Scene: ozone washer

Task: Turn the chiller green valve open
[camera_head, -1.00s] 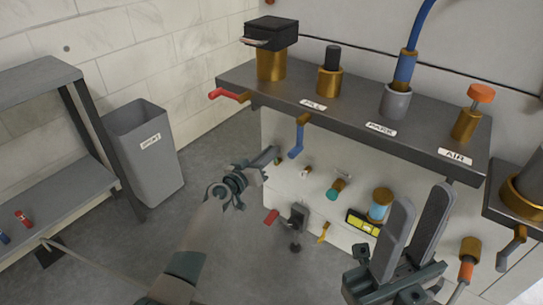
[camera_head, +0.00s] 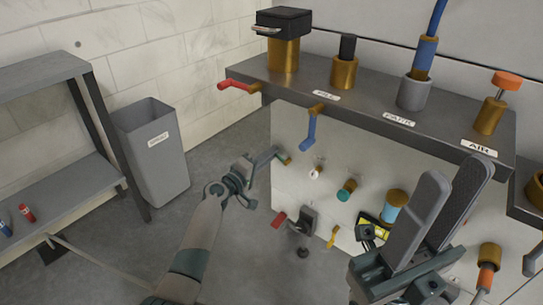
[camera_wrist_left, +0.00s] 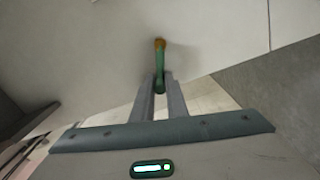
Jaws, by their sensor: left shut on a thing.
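The green valve (camera_wrist_left: 160,68) has a green handle on a brass stem and sticks out from the pale front panel. In the left wrist view its handle lies between the two fingers of my left gripper (camera_wrist_left: 160,98), which is shut on it. In the head view my left gripper (camera_head: 268,158) meets the valve at the panel's left edge. The fingers hide most of the green handle there, and the brass stem (camera_head: 285,159) shows. My right gripper (camera_head: 458,172) is open and empty, raised in front of the panel's right part.
A blue-handled valve (camera_head: 311,128) hangs just right of my left gripper, under the dark shelf (camera_head: 375,105). A red-handled valve (camera_head: 235,86) juts from the shelf's left end. A teal knob (camera_head: 346,190) is on the panel. A grey bin (camera_head: 155,150) stands left, with floor between.

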